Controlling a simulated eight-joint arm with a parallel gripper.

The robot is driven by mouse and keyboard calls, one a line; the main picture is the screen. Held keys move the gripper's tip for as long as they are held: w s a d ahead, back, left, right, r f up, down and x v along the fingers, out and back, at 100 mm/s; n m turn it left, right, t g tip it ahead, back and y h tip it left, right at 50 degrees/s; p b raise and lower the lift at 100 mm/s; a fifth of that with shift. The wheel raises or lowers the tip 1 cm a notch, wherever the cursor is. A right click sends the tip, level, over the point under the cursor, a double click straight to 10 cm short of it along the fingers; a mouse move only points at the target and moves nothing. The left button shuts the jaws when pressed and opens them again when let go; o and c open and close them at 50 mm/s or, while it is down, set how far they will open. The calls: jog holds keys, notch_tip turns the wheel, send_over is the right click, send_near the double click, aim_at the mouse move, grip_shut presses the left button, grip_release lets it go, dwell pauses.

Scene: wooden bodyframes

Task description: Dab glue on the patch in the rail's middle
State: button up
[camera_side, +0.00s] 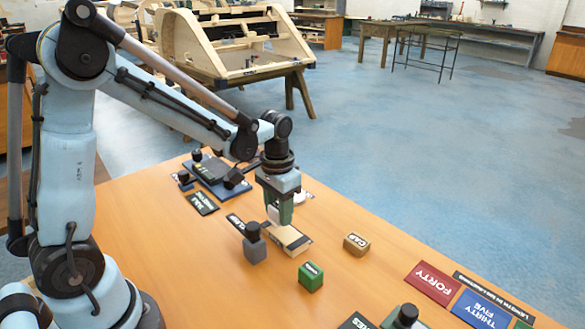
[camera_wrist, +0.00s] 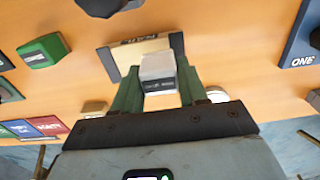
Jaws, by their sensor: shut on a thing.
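My gripper (camera_side: 277,208) has green fingers and hangs above the table's middle, pointing down. In the wrist view my gripper (camera_wrist: 157,82) is shut on a small pale block (camera_wrist: 158,66) with a dark label that I cannot read. I cannot make out the patch or whether the block touches the wood.
A grey block with a black knob (camera_side: 255,247) stands close to the left of the rail. A green block (camera_side: 311,277) and a tan block (camera_side: 356,244) stand to the right. Red (camera_side: 433,284) and blue (camera_side: 480,310) plates lie at far right. A blue tray (camera_side: 218,183) lies behind.

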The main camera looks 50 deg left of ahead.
jog(key=shift+d, duration=2.75)
notch_tip(320, 180, up, 6)
jog(key=shift+r, duration=0.25)
jog(key=shift+a+f, duration=0.1)
